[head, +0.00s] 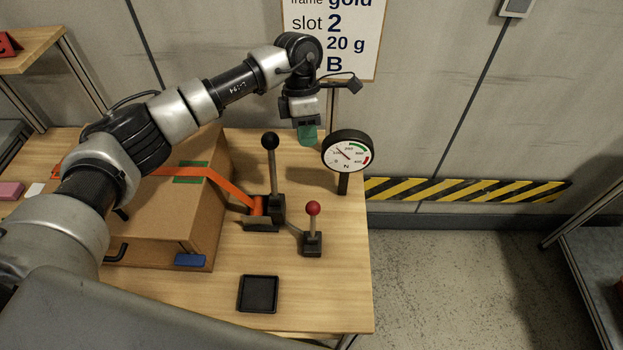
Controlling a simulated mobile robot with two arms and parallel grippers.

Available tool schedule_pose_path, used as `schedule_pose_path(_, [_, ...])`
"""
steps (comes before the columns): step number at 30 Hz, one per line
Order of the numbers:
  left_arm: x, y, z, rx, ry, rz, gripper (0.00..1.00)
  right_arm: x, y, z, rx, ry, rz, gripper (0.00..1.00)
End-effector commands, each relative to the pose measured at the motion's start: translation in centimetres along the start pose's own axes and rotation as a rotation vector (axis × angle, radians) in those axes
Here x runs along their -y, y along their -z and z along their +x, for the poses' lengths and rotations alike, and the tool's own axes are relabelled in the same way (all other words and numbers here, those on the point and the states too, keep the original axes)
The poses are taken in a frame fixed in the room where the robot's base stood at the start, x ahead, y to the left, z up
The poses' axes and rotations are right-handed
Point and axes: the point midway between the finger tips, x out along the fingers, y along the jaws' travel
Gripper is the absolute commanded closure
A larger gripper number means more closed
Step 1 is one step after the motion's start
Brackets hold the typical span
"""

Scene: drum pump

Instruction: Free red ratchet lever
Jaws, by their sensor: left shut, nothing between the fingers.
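The lever with the red knob (313,209) stands upright on a small dark base at the right of the table. A taller lever with a black knob (270,142) stands beside it on the ratchet (264,215), where an orange strap (228,186) from the cardboard box (166,226) runs in. A grey link seems to join the ratchet and the red-knobbed lever. My left gripper (307,138) points down behind the levers, left of the dial gauge, shut and empty, apart from both knobs. My right gripper is not in view.
The round gauge (347,152) stands on a post at the table's (330,290) right edge. A black square tray (258,294) lies at the front. A sign (335,40) is on the wall behind. The table front right is clear.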

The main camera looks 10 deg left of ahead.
Motion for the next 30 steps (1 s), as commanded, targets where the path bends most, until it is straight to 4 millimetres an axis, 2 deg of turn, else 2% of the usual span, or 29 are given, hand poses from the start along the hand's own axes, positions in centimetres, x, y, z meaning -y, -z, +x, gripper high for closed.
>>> schedule_pose_path(4, [-0.4, 0.9, -0.7, -0.048, -0.014, -0.01, 1.0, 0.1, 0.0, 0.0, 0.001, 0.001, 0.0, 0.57])
schedule_pose_path(13, [-0.4, 0.8, -0.5, -0.046, -0.012, -0.009, 1.0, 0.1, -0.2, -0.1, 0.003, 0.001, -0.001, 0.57])
schedule_pose_path(16, [-0.3, 0.9, 0.1, -0.046, -0.01, -0.009, 1.0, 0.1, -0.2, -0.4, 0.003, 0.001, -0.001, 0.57])
schedule_pose_path(20, [-0.2, 1.0, 1.9, -0.047, -0.007, -0.009, 1.0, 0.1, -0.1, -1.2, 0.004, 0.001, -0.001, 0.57])
schedule_pose_path(30, [-0.2, 1.2, 9.1, -0.046, -0.007, -0.009, 1.0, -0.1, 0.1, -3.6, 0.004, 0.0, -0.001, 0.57])
